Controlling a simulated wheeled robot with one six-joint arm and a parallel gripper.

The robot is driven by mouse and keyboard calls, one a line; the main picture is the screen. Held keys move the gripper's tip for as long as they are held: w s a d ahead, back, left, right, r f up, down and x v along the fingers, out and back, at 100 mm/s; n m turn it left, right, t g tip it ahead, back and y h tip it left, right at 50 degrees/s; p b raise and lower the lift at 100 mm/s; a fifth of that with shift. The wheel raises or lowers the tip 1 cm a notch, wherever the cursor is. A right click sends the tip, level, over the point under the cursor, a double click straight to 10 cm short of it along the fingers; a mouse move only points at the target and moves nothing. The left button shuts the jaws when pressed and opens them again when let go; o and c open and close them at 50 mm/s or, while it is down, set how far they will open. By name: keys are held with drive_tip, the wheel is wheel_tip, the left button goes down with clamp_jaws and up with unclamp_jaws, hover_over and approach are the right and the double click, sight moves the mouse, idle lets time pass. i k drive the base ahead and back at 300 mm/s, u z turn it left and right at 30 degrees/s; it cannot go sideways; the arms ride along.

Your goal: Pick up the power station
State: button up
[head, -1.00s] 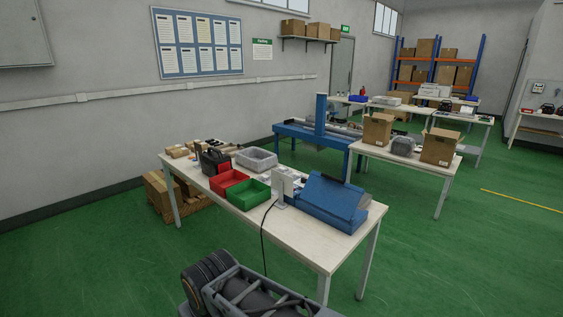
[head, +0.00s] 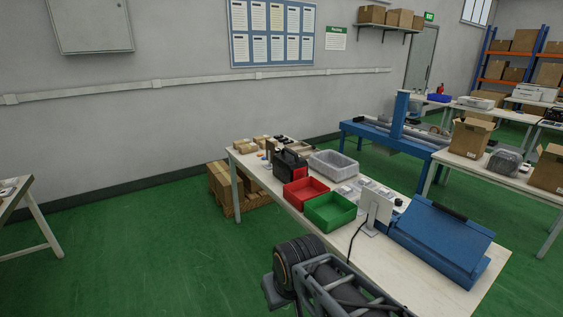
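A dark, boxy unit with a top handle (head: 289,169), which looks like the power station, stands upright on the near white-topped table (head: 449,289). It is behind the red bin and left of the grey bin. My gripper is not in view. Only part of my own arm shows at the bottom of the head view, apart from the unit and in front of the table.
A red bin (head: 305,194), a green bin (head: 330,212), a grey bin (head: 333,164) and a blue sloped machine (head: 440,240) share the table. Cartons (head: 232,187) stand on a pallet behind its left end. Green floor (head: 150,260) is clear to the left.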

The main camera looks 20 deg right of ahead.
sight(287, 167)
drive_tip(key=i, duration=3.15)
drive_tip(key=z, duration=1.25)
